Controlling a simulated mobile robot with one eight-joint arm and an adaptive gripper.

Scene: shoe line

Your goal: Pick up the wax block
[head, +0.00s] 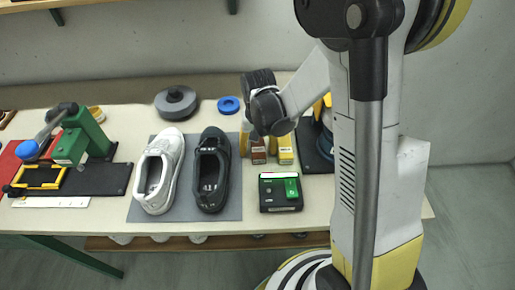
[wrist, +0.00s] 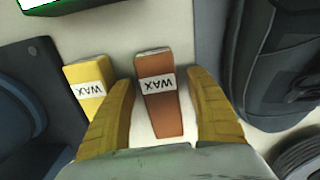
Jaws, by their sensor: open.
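A brown block labelled WAX (wrist: 161,106) stands between my gripper's two yellow fingers (wrist: 160,82) in the wrist view. The fingers are open, one on each side of it, with a gap showing at each side near the tips. A yellow block, also labelled WAX (wrist: 88,88), is just left of the left finger. In the head view the brown block (head: 258,155) and the yellow block (head: 285,153) are side by side, and my gripper (head: 253,137) is over the brown one, partly covering it.
A black shoe (head: 210,175) and a white shoe (head: 159,176) lie on a grey mat (head: 233,205) left of the blocks. A black box with a green piece (head: 280,193) is in front. A green press (head: 84,138) stands at far left.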

